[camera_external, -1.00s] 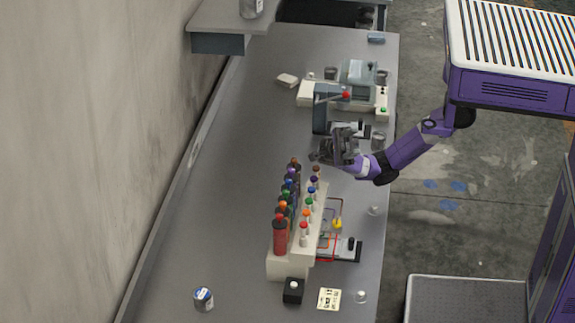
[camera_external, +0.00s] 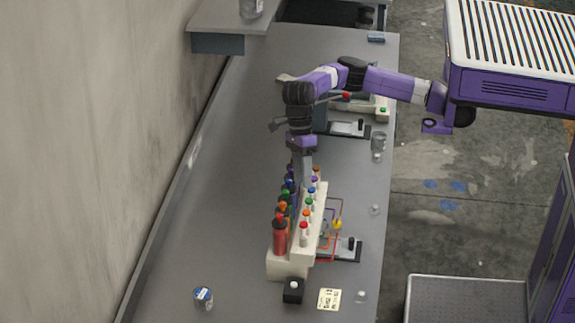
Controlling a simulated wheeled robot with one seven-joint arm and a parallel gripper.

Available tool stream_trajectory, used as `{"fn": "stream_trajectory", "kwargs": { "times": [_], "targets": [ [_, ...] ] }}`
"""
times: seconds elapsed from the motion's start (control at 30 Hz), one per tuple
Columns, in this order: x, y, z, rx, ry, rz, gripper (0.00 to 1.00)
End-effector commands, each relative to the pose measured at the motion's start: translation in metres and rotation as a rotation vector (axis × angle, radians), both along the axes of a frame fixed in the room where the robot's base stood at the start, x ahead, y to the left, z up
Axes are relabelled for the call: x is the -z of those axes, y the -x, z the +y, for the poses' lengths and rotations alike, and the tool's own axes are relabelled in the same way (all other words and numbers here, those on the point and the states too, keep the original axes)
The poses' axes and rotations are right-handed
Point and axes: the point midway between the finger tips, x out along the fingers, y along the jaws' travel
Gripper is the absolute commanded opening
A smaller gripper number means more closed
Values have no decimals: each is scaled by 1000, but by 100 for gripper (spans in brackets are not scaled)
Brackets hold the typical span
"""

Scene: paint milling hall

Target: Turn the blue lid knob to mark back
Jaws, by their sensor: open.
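A cream rack (camera_external: 290,268) on the grey bench holds a row of bottles with coloured tops and, to its right, a row of coloured knobs. In the right row a blue knob (camera_external: 311,190) sits between a green and a purple one. Another blue top (camera_external: 289,186) shows in the left row; I cannot tell which one is the lid knob. My gripper (camera_external: 304,182) points down over the far part of the rack, between the rows and close to the blue pieces. It is open; contact cannot be made out. The marks are too small to see.
A red-topped bottle (camera_external: 280,238) stands tall at the rack's near end. Thin coloured tubes and a yellow piece (camera_external: 337,224) lie right of the rack. A black box (camera_external: 293,291), a card (camera_external: 329,299) and a can (camera_external: 203,298) lie nearer. The bench left of the rack is clear.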

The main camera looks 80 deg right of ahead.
Motion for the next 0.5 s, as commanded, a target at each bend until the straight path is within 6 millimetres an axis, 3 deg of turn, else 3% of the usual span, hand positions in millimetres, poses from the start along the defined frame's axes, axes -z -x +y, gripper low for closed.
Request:
{"fn": "stream_trajectory", "kwargs": {
  "times": [0.03,0.1,0.2,0.33,0.5],
  "targets": [
    [-1,-21,-22,70,93,-41,42],
    [6,-41,-49,158,201,-62,42],
    [14,-55,-78,254,309,-62,42],
    [15,-57,-99,322,393,-62,42],
    [23,-55,-103,353,412,-48,42]
  ]
}}
